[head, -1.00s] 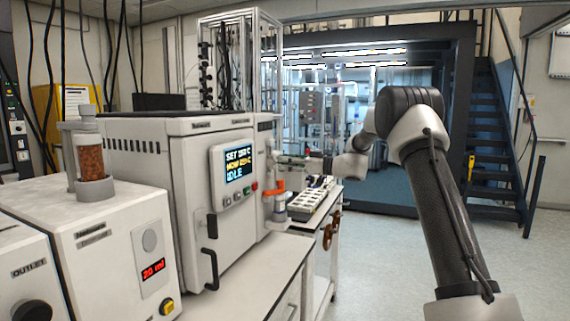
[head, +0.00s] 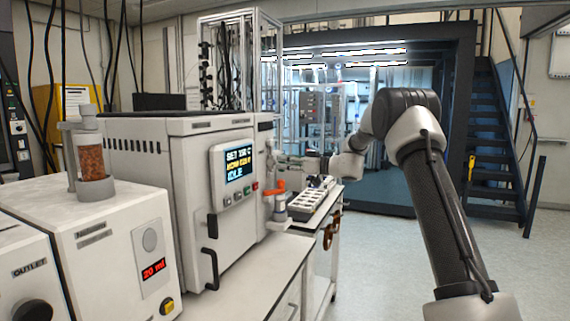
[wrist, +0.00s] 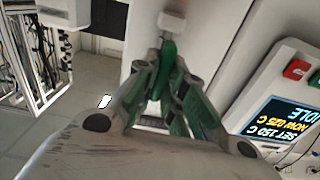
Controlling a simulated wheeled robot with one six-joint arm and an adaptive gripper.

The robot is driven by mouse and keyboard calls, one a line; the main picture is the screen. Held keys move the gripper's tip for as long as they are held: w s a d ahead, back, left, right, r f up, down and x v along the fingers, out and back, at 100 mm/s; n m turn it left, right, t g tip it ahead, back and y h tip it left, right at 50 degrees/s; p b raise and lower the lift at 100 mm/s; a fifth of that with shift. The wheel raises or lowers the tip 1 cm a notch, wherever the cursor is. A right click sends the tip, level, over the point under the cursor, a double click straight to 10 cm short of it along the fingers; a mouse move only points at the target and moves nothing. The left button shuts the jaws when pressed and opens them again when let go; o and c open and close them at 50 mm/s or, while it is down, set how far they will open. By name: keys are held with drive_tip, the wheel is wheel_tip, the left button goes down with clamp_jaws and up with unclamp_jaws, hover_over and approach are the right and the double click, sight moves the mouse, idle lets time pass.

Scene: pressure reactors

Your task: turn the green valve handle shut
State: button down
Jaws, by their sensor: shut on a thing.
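The green valve handle (wrist: 168,56) shows in the wrist view as a green lever below a pale block on the reactor's side. My gripper (wrist: 162,78) is shut on it, with the fingers converging at the handle and covering part of it. In the head view my gripper (head: 284,161) is small and reaches the right side of the reactor (head: 190,160) from the right. There the handle is too small and covered to make out clearly.
An orange handle (head: 275,185) sits just below my gripper, on the reactor's side. The reactor's screen (head: 238,163) reads idle. The floor (head: 375,270) right of the bench is clear.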

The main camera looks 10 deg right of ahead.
drive_tip(key=m, duration=1.7)
drive_tip(key=shift+w+d+f, duration=0.25)
drive_tip(key=shift+f, duration=0.05)
drive_tip(key=shift+m, duration=0.4)
drive_tip(key=c, duration=1.5)
unclamp_jaws()
